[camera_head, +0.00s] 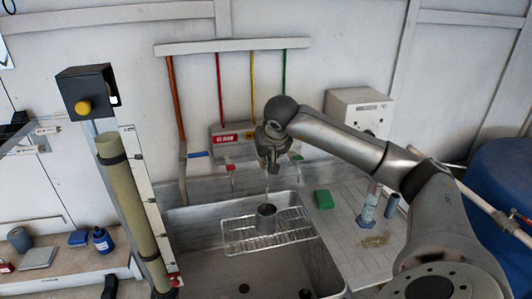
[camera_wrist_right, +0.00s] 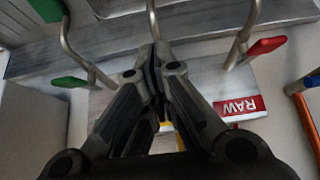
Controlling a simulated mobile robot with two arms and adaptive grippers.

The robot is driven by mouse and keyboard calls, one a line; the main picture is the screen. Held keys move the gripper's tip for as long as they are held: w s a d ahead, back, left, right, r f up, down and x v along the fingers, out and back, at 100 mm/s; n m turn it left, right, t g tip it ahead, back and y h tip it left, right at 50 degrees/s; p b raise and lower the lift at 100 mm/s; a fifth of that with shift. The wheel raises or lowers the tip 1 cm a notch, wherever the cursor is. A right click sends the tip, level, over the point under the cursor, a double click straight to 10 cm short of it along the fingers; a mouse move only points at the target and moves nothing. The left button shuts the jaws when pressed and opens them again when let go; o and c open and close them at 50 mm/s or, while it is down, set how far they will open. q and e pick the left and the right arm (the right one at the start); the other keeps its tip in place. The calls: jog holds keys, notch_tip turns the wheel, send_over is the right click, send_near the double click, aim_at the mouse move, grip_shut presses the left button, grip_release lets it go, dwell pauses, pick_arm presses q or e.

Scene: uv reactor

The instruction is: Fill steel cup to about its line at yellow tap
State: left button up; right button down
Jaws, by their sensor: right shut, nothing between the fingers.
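The steel cup (camera_head: 266,218) stands upright on a wire rack (camera_head: 240,243) across the sink; its line and water level are too small to make out. The yellow pipe (camera_head: 252,88) runs down the wall to the tap row. The yellow tap is mostly hidden behind my right gripper (camera_head: 268,160), which is shut and empty above and behind the cup. A thin pale streak drops from there towards the cup, apparently water. In the right wrist view my fingers (camera_wrist_right: 157,52) are closed together in front of the taps, with a bit of yellow (camera_wrist_right: 168,128) behind them. My left gripper is not seen.
Red (camera_head: 230,168), blue (camera_head: 198,154) and green (camera_head: 296,157) tap handles flank the gripper. A green block (camera_head: 323,199) and a clear cylinder (camera_head: 369,205) stand on the drainboard. A tall ruled column (camera_head: 145,195) stands left of the sink (camera_head: 190,260).

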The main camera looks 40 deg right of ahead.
jog(key=shift+r+p, duration=0.6)
jog(key=shift+r, duration=0.15)
jog(key=v, duration=1.2)
dwell(0.5)
jog(key=shift+f, duration=0.15)
